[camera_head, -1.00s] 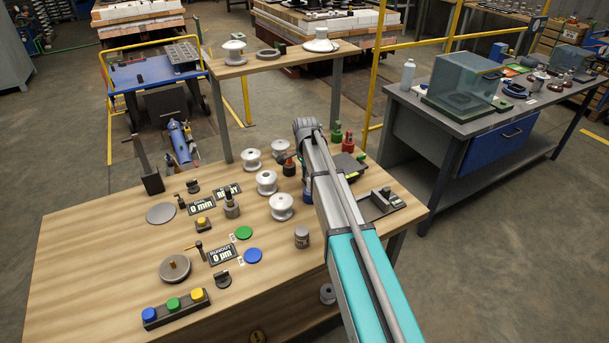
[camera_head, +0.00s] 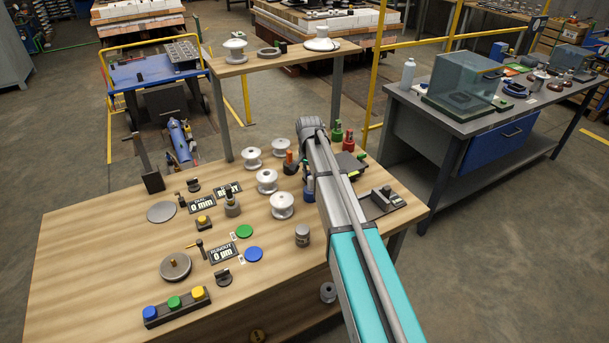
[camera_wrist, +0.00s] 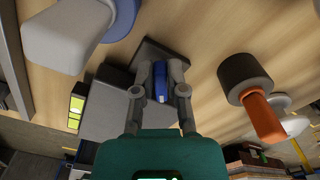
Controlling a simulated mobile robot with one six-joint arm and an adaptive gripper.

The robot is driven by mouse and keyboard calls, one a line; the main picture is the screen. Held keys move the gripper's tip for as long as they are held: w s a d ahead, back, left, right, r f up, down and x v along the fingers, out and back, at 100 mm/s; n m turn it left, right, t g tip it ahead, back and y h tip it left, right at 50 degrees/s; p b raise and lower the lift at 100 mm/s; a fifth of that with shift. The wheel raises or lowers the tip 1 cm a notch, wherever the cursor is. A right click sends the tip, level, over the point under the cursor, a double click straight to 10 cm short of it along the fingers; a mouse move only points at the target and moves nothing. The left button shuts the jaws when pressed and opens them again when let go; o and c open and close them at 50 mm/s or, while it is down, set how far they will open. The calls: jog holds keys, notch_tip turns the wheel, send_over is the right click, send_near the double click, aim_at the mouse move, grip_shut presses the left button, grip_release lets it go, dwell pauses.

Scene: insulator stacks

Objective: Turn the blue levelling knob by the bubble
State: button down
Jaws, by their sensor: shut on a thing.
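In the wrist view, my gripper (camera_wrist: 160,72) is shut on the blue levelling knob (camera_wrist: 161,86), with one finger on each side of it. The knob sits over a dark grey plate (camera_wrist: 105,112). The bubble (camera_wrist: 77,105), a yellow-green vial, is on that plate to the left of the fingers.
A dark cylinder with an orange top (camera_wrist: 258,105) stands close to the right of the gripper in the wrist view. White spools (camera_head: 281,205) stand left of my arm. Red and green pieces (camera_head: 337,132) stand behind it.

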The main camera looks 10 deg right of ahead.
jog(key=shift+d+n, duration=0.2)
jog(key=shift+n, duration=0.55)
jog(key=shift+d+n, duration=0.2)
jog(key=shift+n, duration=0.55)
jog(key=shift+w, duration=0.1)
jog(key=c, duration=0.8)
grip_release()
jog(key=shift+o, duration=0.6)
jog(key=shift+a, duration=0.1)
